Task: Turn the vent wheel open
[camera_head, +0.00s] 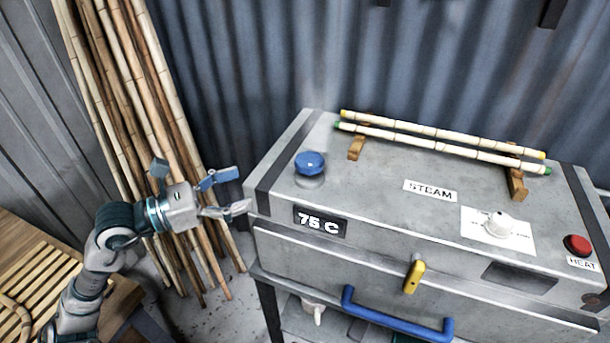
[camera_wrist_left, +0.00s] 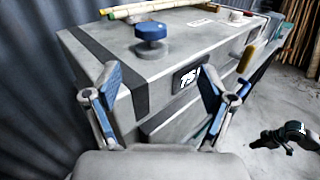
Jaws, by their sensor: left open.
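The vent wheel, a blue round knob (camera_head: 310,163), sits on a short stem on the left part of the grey steam box's top (camera_head: 375,175). The blue wheel also shows in the left wrist view (camera_wrist_left: 151,32), beyond the fingertips. My left gripper (camera_head: 228,193) is open and empty, just left of the box's left end and apart from the wheel. In the left wrist view its two blue-padded fingers (camera_wrist_left: 160,82) are spread, with the box corner between and beyond them. My right gripper (camera_wrist_left: 284,138) seems to show small and dark at the right; its jaws are unclear.
Two bamboo rods (camera_head: 440,142) lie on wooden rests at the box's back. A white dial (camera_head: 498,224), red button (camera_head: 578,245), yellow latch (camera_head: 414,277) and blue handle (camera_head: 395,320) are on the box. Bamboo poles (camera_head: 140,110) lean behind my left arm.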

